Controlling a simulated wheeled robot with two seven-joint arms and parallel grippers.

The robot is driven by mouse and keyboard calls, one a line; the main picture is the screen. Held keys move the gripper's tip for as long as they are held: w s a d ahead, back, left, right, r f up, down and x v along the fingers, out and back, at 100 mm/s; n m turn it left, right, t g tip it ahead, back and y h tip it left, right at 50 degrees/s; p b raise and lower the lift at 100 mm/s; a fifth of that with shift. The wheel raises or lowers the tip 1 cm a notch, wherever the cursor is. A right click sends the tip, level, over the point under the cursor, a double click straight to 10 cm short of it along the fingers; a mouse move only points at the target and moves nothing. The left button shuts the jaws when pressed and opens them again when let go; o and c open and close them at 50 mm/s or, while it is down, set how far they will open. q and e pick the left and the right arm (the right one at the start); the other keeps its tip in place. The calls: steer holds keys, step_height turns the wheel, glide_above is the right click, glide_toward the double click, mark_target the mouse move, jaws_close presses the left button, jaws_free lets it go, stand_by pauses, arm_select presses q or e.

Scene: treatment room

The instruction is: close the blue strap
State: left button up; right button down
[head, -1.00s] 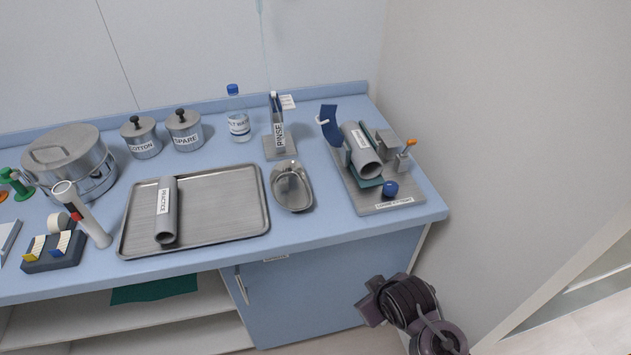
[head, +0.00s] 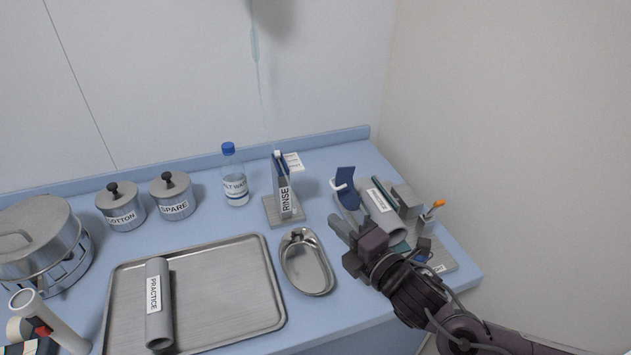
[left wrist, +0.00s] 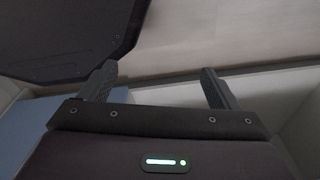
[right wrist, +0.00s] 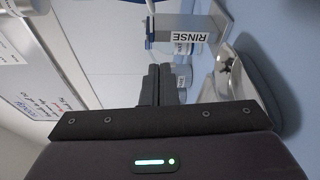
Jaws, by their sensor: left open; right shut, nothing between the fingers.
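The blue strap (head: 346,180) stands up with its free end raised, at the left side of the board on the right of the counter. A white curved piece (head: 339,187) shows at it. Beside it a grey tube (head: 383,216) with a label lies in a dark green holder. My right gripper (head: 337,222) is shut and empty, in front of the strap and tube and apart from the strap as far as I can tell. It hides part of the board. Its closed fingers show in the right wrist view (right wrist: 160,85). My left gripper (left wrist: 160,85) is open and empty, seen only in the left wrist view.
The RINSE stand (head: 284,205) and a metal dish (head: 306,263) are left of my right gripper. A tray (head: 225,290) holds a PRACTICE tube (head: 158,320). A bottle (head: 234,178) and two lidded pots stand behind. The wall (head: 480,120) is close on the right.

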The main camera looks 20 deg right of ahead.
mark_target(345, 190)
steer(key=p+x, duration=0.3)
steer(key=x, duration=0.6)
arm_select(q)
steer(key=s+r+p, duration=0.1)
steer(key=s+r, duration=0.3)
steer(key=shift+s+d+r+g, duration=0.2)
steer(key=shift+s+d+g, duration=0.1)
steer(key=shift+s+d, duration=0.1)
arm_select(e)
steer(key=shift+s+d+r, duration=0.1)
steer(key=shift+d+r, duration=0.1)
steer(key=shift+d, duration=0.8)
steer(key=shift+s+d+r, duration=0.1)
steer(key=shift+d+r, duration=0.1)
steer(key=shift+d, duration=0.8)
arm_select(q)
steer(key=shift+w+p, duration=0.2)
steer(key=shift+p, duration=0.1)
arm_select(e)
steer(key=shift+d+r, duration=0.1)
steer(key=shift+r, duration=0.05)
